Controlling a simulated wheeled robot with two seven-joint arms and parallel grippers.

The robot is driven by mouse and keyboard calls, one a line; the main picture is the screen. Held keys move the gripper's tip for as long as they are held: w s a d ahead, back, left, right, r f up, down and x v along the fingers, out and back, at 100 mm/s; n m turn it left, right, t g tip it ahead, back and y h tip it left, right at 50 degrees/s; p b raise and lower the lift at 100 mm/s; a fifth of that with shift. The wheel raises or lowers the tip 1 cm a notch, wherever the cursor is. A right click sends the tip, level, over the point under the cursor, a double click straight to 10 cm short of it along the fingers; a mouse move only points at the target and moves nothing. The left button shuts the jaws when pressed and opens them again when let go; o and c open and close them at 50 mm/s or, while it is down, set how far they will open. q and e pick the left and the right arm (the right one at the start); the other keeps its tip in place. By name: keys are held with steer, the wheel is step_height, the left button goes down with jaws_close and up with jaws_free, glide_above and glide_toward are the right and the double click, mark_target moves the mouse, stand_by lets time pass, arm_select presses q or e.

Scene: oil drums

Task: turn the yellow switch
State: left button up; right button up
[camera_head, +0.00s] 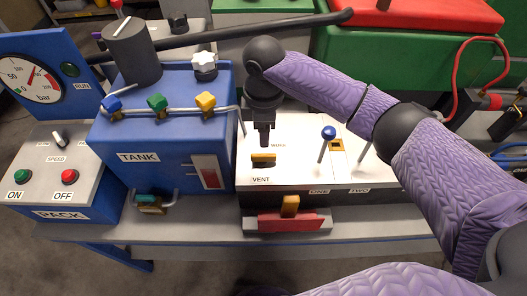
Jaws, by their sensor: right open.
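The yellow switch (263,159) is a small yellow-orange handle on a dark mount, on the white panel above the label VENT. It lies roughly crosswise in the camera_head view. My right gripper (264,138) is dark and points down just above and behind the switch. It is open, though its fingers look narrow from this angle. I cannot tell whether the fingertips touch the switch. Nothing is seen held in it. My left gripper is not in view.
A blue-knobbed lever (328,134) stands on the panel to the right. The blue tank (140,178) with coloured valves is close on the left. An orange handle on a red block (275,223) sits in front. A green case (400,62) stands behind.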

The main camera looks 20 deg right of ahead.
mark_target(264, 155)
step_height(264, 155, down, 8)
steer(key=shift+f+b, duration=0.2)
steer(key=shift+b, duration=1.05)
jaws_close()
